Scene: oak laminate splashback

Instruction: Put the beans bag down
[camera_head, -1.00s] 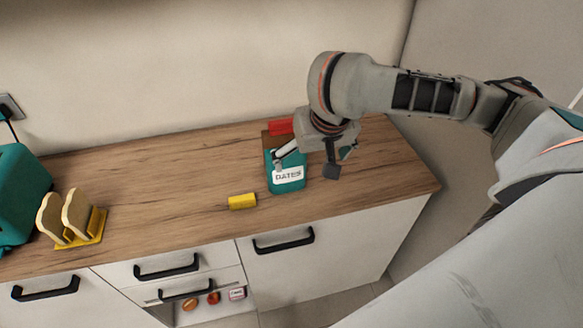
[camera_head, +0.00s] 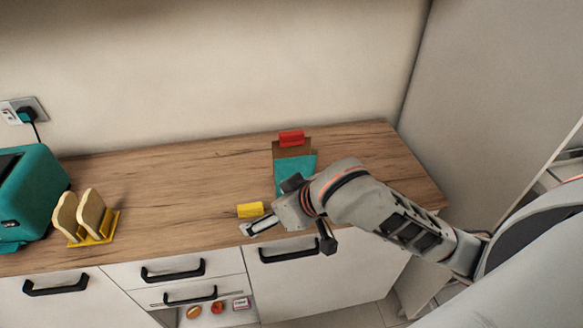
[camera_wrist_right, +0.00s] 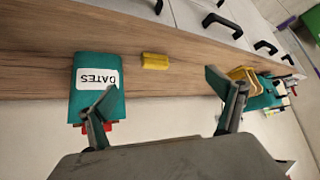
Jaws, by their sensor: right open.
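A teal bag (camera_head: 294,166) stands or lies on the wooden counter, with a brown part and a red clip (camera_head: 291,137) at its far end. In the right wrist view the teal bag (camera_wrist_right: 97,100) shows a white label reading DATES. I see no bag labelled beans. My right gripper (camera_head: 287,237) is open and empty, in front of the bag near the counter's front edge. It hides the bag's near end in the head view. In the wrist view its fingers (camera_wrist_right: 160,93) are spread wide, with one overlapping the bag's corner in the picture. My left gripper is not in view.
A yellow block or clip (camera_head: 250,210) lies on the counter (camera_head: 180,180) left of the bag. A yellow rack with toast (camera_head: 91,209) and a teal toaster (camera_head: 28,195) stand at the left. Black drawer handles (camera_head: 173,271) stick out below. The counter's middle is clear.

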